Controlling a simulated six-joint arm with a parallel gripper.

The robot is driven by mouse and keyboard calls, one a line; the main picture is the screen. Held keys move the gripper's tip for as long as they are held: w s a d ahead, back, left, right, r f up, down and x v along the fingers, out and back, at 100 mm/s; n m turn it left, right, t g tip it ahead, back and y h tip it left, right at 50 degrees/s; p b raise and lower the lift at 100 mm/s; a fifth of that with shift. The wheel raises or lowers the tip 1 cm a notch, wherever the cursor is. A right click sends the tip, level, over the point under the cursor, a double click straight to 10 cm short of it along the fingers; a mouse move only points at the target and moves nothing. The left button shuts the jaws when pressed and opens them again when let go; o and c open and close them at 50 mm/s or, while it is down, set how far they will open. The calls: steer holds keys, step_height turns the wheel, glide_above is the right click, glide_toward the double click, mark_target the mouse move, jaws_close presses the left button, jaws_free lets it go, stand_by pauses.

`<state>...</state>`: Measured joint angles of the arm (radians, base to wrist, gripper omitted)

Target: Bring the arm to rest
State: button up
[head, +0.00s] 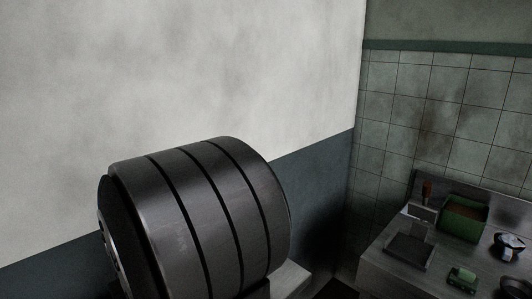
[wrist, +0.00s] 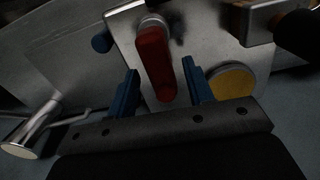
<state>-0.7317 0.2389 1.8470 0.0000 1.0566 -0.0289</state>
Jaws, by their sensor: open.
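My gripper (wrist: 160,67) shows in the wrist view with its two blue fingers apart. A red lever (wrist: 154,62) on a grey metal plate (wrist: 124,30) shows between the fingers. I cannot tell whether the fingers touch it; no grip on it shows. My gripper is not visible in the head view.
In the wrist view, a yellow disc (wrist: 232,82) lies right of the fingers and a metal cup-like thing (wrist: 32,132) lies left. In the head view, a counter (head: 385,262) at lower right bears a green box (head: 463,222) and a small green thing (head: 462,279).

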step_height(320, 180, up, 16)
steer(key=r, duration=0.1)
step_height(320, 180, down, 18)
steer(key=shift+f, duration=0.1)
steer(key=shift+s+a+n, duration=0.15)
steer(key=shift+s+n, duration=0.05)
steer(key=shift+n, duration=0.6)
steer(key=shift+s+a+n, duration=0.1)
steer(key=shift+s+n, duration=0.05)
steer(key=shift+n, duration=0.65)
